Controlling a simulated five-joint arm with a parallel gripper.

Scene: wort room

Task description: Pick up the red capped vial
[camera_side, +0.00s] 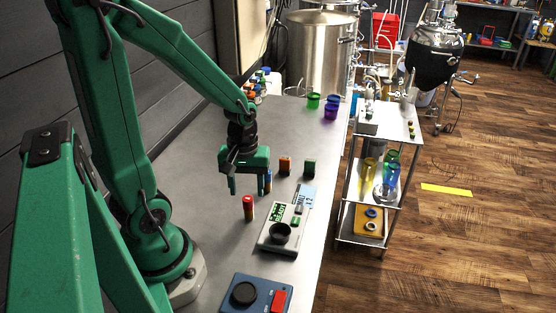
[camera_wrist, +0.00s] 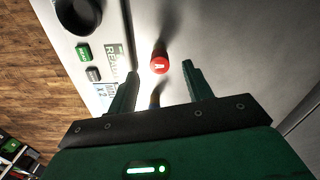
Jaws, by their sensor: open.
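My green gripper (camera_side: 250,190) is open and empty, pointing down. In the side view its fingertips are a little above and behind the vial. In the wrist view the gripper (camera_wrist: 160,70) has a finger on either side of the cap, with gaps. I cannot tell its exact height above the cap.
A blue device (camera_side: 245,293) is in front. A blue-topped item is partly hidden by my gripper. Bench left of the vial is clear.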

